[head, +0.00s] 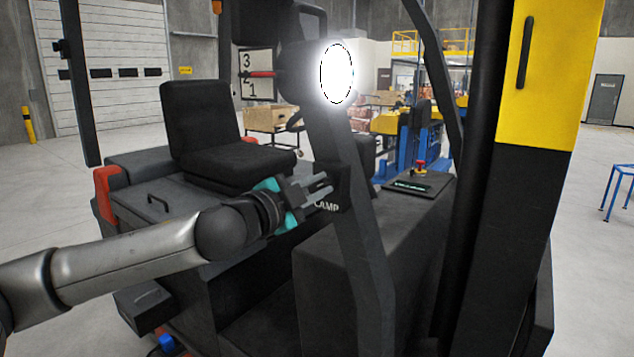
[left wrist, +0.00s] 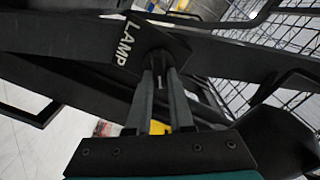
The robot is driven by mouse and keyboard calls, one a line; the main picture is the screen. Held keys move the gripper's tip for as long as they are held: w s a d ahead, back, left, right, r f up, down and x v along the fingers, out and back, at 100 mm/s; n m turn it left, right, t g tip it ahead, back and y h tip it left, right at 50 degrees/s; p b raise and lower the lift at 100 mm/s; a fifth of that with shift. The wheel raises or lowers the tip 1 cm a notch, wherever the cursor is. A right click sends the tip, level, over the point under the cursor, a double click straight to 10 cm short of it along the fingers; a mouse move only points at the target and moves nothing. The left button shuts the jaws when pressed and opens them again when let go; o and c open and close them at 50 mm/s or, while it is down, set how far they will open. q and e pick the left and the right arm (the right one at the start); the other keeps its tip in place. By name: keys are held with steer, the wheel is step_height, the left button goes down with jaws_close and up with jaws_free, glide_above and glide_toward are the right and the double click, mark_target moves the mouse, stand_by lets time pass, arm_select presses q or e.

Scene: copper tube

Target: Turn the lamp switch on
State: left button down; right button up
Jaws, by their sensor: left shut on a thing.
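The lamp (head: 337,73) on the dark post of the vehicle glows bright white. Lower on the same post is a small black panel lettered LAMP (head: 327,206), which also shows in the left wrist view (left wrist: 126,42). The lamp switch (left wrist: 159,60) is a small dark part beside the lettering, mostly hidden by the fingers. My left gripper (head: 326,184) is at the panel with its fingers closed on the switch; the fingertips also show in the left wrist view (left wrist: 160,73). My right gripper is not in view.
A black seat (head: 220,130) stands behind my left arm. A dark post with a yellow panel (head: 538,70) rises at the right. A console with a red button (head: 421,166) lies behind the lamp post. Open floor shows at the far left and right.

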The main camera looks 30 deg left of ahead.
arm_select(q)
steer(key=shift+m, duration=0.5)
steer(key=c, duration=0.8)
jaws_free()
steer(key=shift+s, duration=0.1)
